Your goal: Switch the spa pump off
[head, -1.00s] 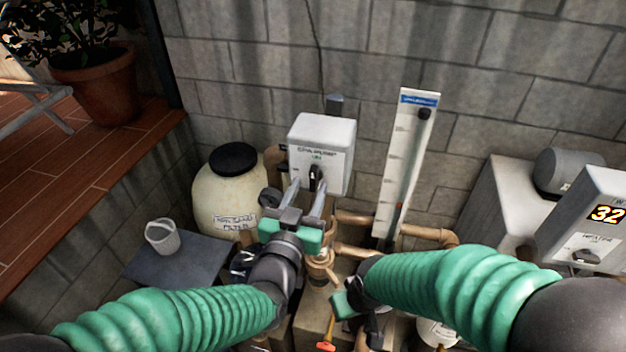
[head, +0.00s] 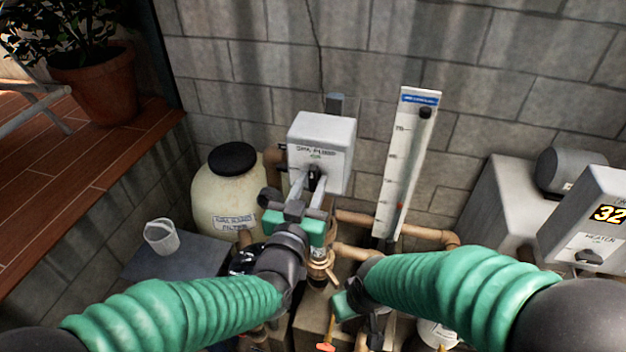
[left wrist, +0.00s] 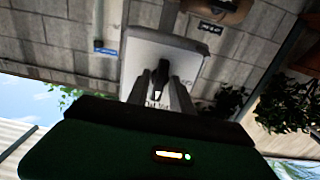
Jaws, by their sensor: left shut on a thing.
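A dark switch knob (head: 316,178) sits low on that front. My left gripper (head: 314,184) reaches up to the box, its two grey fingers shut on the knob from either side. In the left wrist view the dark knob (left wrist: 161,80) stands between the fingers in front of the box (left wrist: 165,50). My right gripper (head: 352,304) hangs low at the centre, away from the box; its fingers are mostly hidden by the arm.
A cream sand filter tank (head: 226,190) stands left of the box. A tall white gauge (head: 406,160) stands right of it, above tan pipes (head: 425,233). A heater box (head: 600,225) showing 32 is at the far right. A white cup (head: 161,237) stands on a dark slab.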

